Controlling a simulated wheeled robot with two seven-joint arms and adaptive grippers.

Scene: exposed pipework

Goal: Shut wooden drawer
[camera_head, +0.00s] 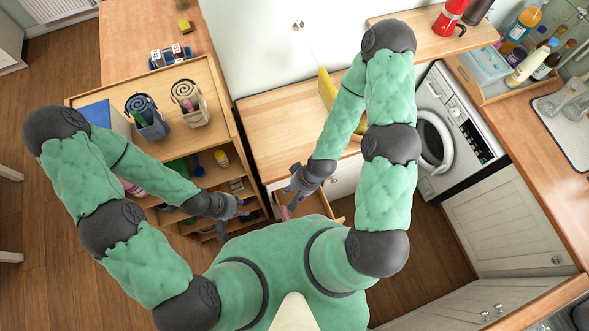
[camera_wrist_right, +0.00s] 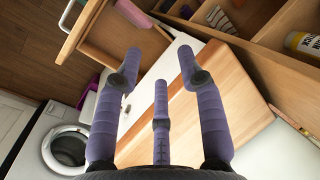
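The wooden drawer (camera_head: 312,205) stands pulled out below the wooden counter in the head view, partly covered by my right arm and gripper. My right gripper (camera_head: 290,200) is above the drawer area near the counter's front edge. In the right wrist view its fingers (camera_wrist_right: 158,72) are spread with nothing between them. My left gripper (camera_head: 240,207) is to the left, in front of the open shelves; its fingers are too small to judge.
The wooden counter (camera_head: 275,115) is beside the drawer. Open shelves (camera_head: 212,165) with several items stand on the left.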

